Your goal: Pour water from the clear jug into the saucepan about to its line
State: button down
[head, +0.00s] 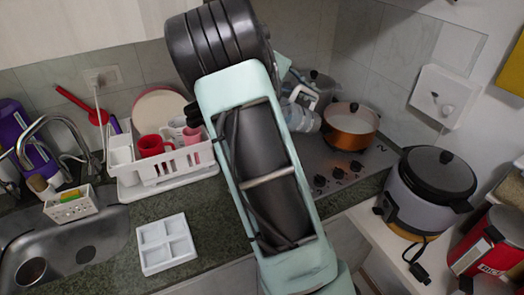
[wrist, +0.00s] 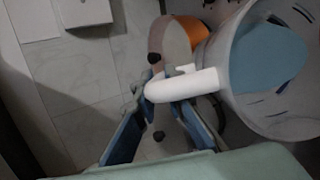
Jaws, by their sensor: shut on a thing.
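The clear jug (head: 304,119) is beside the copper-orange saucepan (head: 343,138) on the stove, on its left in the head view, and looks tilted. The wrist view shows the jug (wrist: 240,70) from close up, with bluish water (wrist: 272,58) inside. My gripper (wrist: 158,93) is shut on the jug's white handle (wrist: 190,84). In the head view my arm hides most of the gripper. Part of the saucepan (wrist: 198,32) shows behind the jug in the wrist view. Its inside looks pale in the head view; I cannot make out its line or a water stream.
A rice cooker (head: 431,182) stands at the right. A white dish rack (head: 178,172) with red and pink cups and a white divided tray (head: 165,243) are left of my arm, by the sink (head: 85,250).

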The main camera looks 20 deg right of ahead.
jog(key=shift+s+a+r+h+b, duration=0.1)
jog(key=shift+a+r+h+b, duration=0.25)
jog(key=shift+r+b, duration=0.3)
jog(key=shift+s+a+r+h+b, duration=0.1)
jog(key=shift+a+r+h+b, duration=0.1)
jog(key=shift+r+h+b, duration=0.4)
dwell(2.9)
jog(key=shift+d+f, duration=0.1)
